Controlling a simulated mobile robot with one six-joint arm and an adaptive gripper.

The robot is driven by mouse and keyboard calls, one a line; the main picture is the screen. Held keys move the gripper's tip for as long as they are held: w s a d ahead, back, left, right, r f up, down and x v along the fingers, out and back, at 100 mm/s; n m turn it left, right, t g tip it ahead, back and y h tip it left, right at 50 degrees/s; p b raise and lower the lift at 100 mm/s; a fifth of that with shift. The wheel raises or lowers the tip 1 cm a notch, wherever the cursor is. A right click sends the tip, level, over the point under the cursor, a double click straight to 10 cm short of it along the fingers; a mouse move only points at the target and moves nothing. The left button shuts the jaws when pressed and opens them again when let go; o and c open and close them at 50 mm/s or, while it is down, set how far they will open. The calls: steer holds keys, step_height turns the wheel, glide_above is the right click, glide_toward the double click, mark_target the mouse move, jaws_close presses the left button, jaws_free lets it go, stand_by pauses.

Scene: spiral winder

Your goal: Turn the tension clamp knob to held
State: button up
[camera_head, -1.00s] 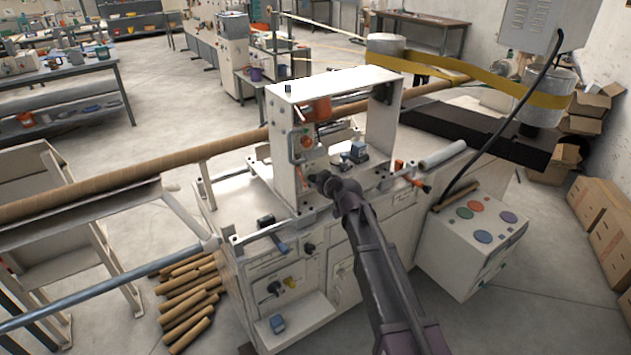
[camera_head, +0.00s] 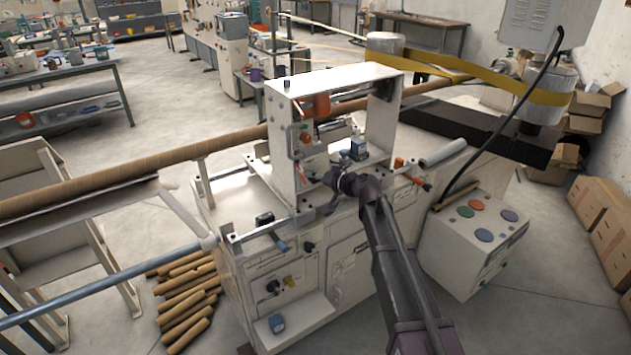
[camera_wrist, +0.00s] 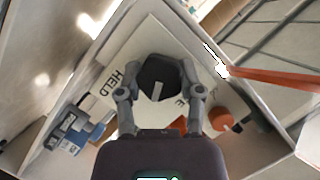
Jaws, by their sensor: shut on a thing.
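The tension clamp knob (camera_wrist: 160,80) is dark, with a pale pointer mark on its face, on a white plate in the wrist view. The word HELD (camera_wrist: 122,84) is printed left of the knob. A second label (camera_wrist: 183,103), partly covered by a finger, lies to its right. My gripper (camera_wrist: 160,88) has one finger on each side of the knob and is shut on it. The pointer mark lies between the two labels, not clearly on HELD. In the head view my gripper (camera_head: 328,200) is at the front of the winder's upright frame (camera_head: 282,150); the knob is hidden there.
An orange strip (camera_wrist: 270,78) and a round orange part (camera_wrist: 221,118) are right of my gripper. A control box with coloured buttons (camera_head: 452,240) stands right of my arm.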

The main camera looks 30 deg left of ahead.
steer(key=m+b, duration=0.1)
steer(key=m+g+y+b, duration=0.1)
steer(key=m, duration=0.1)
steer(key=m+y+b, duration=0.1)
steer(key=m, duration=0.1)
steer(key=shift+f, duration=0.3)
steer(key=m+y+b, duration=0.1)
steer(key=m+b, duration=0.1)
steer(key=m, duration=0.1)
steer(key=shift+s+y, duration=0.1)
steer(key=shift+y, duration=0.2)
steer(key=shift+a+r+m+y+b, duration=0.1)
steer(key=shift+m+y+b, duration=0.2)
steer(key=shift+m+b, duration=0.45)
steer(key=shift+r, duration=0.1)
steer(key=o, duration=1.1)
steer(key=shift+o, duration=0.2)
